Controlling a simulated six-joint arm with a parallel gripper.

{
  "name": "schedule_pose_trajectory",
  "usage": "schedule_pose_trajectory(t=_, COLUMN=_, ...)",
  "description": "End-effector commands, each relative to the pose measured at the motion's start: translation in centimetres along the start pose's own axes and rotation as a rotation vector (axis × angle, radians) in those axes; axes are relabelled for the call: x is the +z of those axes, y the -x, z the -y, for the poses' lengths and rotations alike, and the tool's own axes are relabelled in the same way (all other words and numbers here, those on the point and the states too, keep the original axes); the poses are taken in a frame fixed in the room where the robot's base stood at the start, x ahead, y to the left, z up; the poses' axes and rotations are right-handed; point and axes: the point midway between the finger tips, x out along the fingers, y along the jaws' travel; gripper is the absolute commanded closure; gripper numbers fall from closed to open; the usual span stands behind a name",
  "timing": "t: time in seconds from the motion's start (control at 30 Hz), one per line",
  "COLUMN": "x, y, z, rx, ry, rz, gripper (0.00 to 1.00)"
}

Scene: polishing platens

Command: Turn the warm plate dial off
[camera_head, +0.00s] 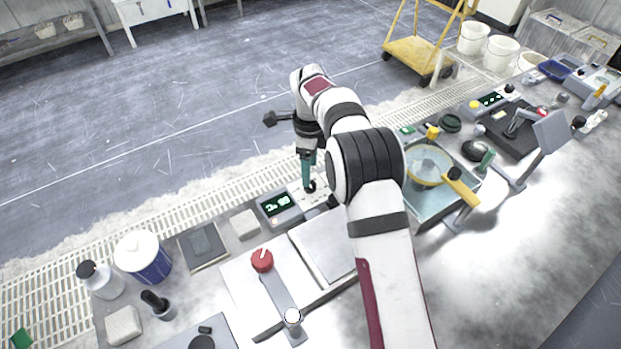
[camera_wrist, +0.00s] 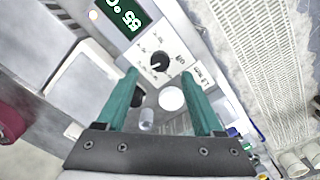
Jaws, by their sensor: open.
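The dial (camera_wrist: 159,61) is a round black knob with a white pointer mark on a white panel (camera_wrist: 181,45) with printed labels. It lies just beyond my fingertips in the wrist view. In the head view the white panel (camera_head: 322,195) is partly hidden by my arm, next to a box with a lit green display (camera_head: 278,204). The display also shows in the wrist view (camera_wrist: 124,15). My gripper (camera_wrist: 160,78) has teal fingers, is open and empty, and points down at the dial; contact cannot be told. It also shows in the head view (camera_head: 308,182).
A red knob (camera_head: 262,260) on a grey bar, a grey block (camera_head: 244,223) and a dark flat pad (camera_head: 203,246) lie to the left. A blue-white tub (camera_head: 143,256) stands farther left. A water basin (camera_head: 440,202) with a yellow-handled tool is right of my arm.

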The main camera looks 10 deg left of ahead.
Motion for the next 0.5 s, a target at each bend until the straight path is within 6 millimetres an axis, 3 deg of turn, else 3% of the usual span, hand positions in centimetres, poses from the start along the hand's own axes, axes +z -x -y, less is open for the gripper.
schedule_pose_trajectory(t=0.1, x=-0.1, y=-2.9, z=-0.1, rx=0.003, ry=0.000, rz=-0.001, gripper=0.31)
schedule_pose_trajectory(t=0.2, x=-0.1, y=-4.5, z=0.0, rx=0.001, ry=0.000, rz=-0.001, gripper=0.31)
schedule_pose_trajectory(t=0.5, x=0.0, y=-5.8, z=0.0, rx=0.000, ry=0.000, rz=0.001, gripper=0.31)
